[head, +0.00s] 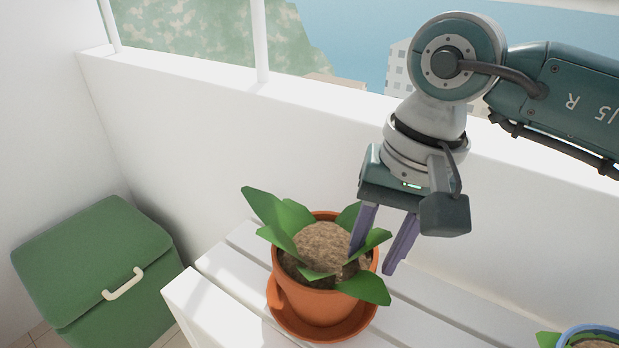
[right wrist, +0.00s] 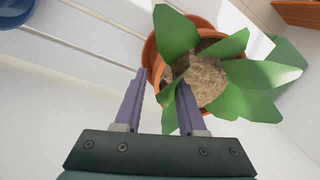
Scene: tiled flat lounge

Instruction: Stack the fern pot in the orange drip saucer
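The fern pot (head: 318,306), a terracotta pot with broad green leaves and brown soil, stands upright on a white slatted bench. The orange drip saucer (head: 345,332) shows beneath it, and the pot appears to sit inside it. My right gripper (head: 372,262) is open at the pot's right side. One finger is over the soil inside the rim and the other is outside the pot. The right wrist view (right wrist: 160,75) shows the fingers apart, with the pot rim near the fingertips. Leaves hide part of the rim. My left gripper is not in view.
A blue pot (head: 592,330) with a plant is cut off at the lower right. A green box (head: 95,262) with a pale handle stands on the left. A white parapet (head: 250,140) runs behind the bench (head: 215,298). The bench slats between the two pots look clear.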

